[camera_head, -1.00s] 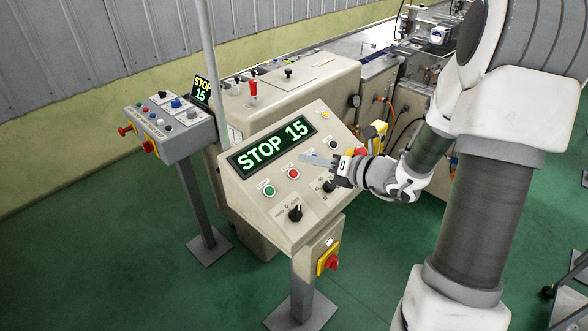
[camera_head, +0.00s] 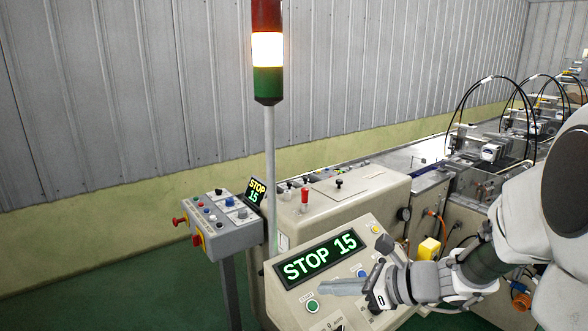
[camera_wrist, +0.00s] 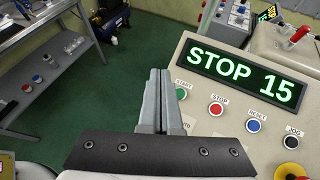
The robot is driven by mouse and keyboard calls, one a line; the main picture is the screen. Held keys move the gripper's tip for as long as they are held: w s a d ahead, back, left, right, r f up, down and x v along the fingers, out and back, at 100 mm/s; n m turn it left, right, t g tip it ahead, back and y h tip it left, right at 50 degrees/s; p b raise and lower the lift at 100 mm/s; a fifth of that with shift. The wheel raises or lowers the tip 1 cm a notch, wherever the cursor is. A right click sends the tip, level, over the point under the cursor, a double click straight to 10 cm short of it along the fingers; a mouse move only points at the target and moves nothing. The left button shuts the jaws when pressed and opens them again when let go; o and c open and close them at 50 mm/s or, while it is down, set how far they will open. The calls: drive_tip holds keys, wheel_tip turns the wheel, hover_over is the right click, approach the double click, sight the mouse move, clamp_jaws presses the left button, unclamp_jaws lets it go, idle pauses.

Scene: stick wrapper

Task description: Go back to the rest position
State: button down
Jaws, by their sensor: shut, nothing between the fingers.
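My gripper (camera_head: 322,287) is shut and empty, held in front of the sloped control panel (camera_head: 283,291) in the head view. In the wrist view the two grey fingers of my gripper (camera_wrist: 160,75) lie side by side, left of the panel's face. The panel's display (camera_head: 319,257) reads "STOP 15" in green. The green start button (camera_head: 312,306) shows below the fingers, and the blue button (camera_head: 362,272) shows above them. In the head view my gripper hides the red stop button; the wrist view shows that red button (camera_wrist: 216,108) clear of the fingers.
A signal tower (camera_head: 267,50) with its middle light lit rises behind the panel. A grey pedestal box (camera_head: 222,222) stands to the left. The wrapper machine (camera_head: 345,200) extends behind. The wrist view shows a grey bench (camera_wrist: 50,70) and open green floor (camera_wrist: 125,75).

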drive_tip(key=s+a+r+n+g+h, duration=0.1)
drive_tip(key=s+n+g+h, duration=0.1)
drive_tip(key=s+n, duration=0.4)
drive_tip(key=s+a+r+n+g+h, duration=0.1)
drive_tip(key=s+r+n+g+h, duration=0.1)
drive_tip(key=s+n, duration=0.4)
drive_tip(key=s+d+r+n+t+h, duration=0.3)
drive_tip(key=s+d+n+h, duration=0.2)
drive_tip(key=n, duration=0.7)
drive_tip(key=d+h, duration=0.2)
drive_tip(key=d, duration=0.1)
drive_tip(key=shift+s, duration=0.25)
drive_tip(key=shift+r, duration=0.1)
